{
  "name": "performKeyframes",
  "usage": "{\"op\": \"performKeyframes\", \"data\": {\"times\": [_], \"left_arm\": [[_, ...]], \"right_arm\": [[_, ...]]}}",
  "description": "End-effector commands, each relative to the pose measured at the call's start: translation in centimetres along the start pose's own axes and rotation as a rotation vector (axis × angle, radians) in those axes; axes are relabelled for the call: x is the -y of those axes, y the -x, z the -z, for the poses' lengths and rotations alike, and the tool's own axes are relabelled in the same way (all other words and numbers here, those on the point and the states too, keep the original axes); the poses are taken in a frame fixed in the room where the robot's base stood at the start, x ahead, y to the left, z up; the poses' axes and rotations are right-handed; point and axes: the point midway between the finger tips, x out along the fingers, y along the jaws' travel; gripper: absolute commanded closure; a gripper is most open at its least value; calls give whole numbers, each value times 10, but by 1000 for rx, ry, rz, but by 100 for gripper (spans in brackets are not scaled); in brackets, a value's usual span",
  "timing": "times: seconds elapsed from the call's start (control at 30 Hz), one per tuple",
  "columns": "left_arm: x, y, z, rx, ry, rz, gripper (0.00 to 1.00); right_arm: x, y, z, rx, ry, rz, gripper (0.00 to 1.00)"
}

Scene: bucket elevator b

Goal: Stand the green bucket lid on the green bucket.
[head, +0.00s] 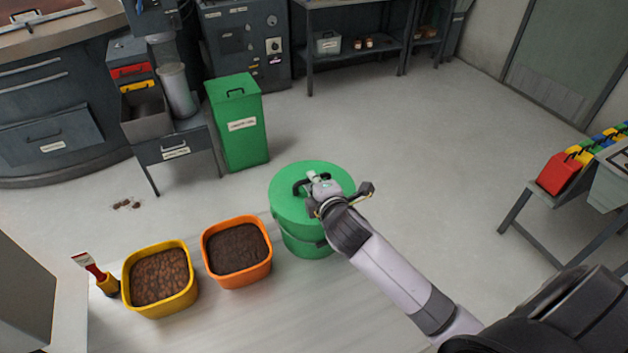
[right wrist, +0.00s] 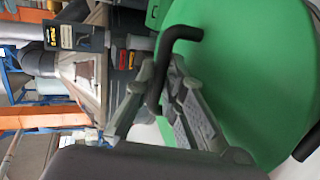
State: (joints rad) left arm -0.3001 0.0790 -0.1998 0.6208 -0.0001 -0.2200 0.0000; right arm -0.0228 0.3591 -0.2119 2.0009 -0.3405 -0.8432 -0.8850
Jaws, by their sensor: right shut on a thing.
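The round green bucket lid (head: 290,207) with its black handle (head: 301,185) is over the green bucket (head: 303,246) in the head view and hides its opening. I cannot tell whether the lid touches the rim or is slightly above it. My right gripper (head: 314,186) is at the middle of the lid, shut on the black handle. In the right wrist view, the gripper fingers (right wrist: 160,102) close around the handle (right wrist: 174,56), with the lid's green top (right wrist: 250,65) filling the right side. My left gripper is out of view.
An orange tub (head: 270,268) and a yellow tub (head: 190,297) of brown material stand left of the bucket. A tall green bin (head: 238,135) stands behind. A bench with coloured boxes (head: 560,174) is at right. The floor between bucket and bench is clear.

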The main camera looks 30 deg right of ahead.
Motion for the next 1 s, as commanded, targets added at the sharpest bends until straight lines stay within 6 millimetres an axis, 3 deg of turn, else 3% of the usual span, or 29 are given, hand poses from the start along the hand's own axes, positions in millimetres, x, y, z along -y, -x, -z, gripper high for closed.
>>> {"op": "performKeyframes", "data": {"times": [0.1,0.13,0.47,0.8,1.0], "left_arm": [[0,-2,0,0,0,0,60],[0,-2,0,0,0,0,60],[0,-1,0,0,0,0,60],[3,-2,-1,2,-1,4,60],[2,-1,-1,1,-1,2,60]], "right_arm": [[3,-1,0,0,0,-1,100],[3,-1,0,0,0,-1,89],[2,-1,0,0,0,0,67],[4,2,0,0,0,4,66],[4,30,0,-2,0,3,66]]}}
